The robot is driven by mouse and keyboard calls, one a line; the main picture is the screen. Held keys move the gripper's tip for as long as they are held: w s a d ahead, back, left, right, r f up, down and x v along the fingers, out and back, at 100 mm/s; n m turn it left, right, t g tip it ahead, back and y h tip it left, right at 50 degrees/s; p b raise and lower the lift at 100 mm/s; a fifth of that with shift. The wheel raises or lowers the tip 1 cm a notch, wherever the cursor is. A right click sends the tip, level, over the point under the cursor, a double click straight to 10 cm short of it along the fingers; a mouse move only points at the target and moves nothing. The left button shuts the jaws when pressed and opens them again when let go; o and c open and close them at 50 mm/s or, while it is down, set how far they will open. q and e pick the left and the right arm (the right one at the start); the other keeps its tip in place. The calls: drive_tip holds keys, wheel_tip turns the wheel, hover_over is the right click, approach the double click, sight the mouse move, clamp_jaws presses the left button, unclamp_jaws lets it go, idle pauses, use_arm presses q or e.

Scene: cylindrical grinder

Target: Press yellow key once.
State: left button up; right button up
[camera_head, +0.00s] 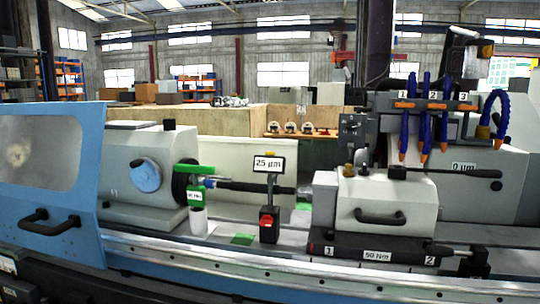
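Neither of my grippers is in view.
A blue guard door (90,190) with a black handle (48,222) stands at the left. Blue coolant hoses (425,115) with orange tips hang at the upper right. A steel rail (250,275) runs along the front. A black handle (380,217) projects from the tailstock.

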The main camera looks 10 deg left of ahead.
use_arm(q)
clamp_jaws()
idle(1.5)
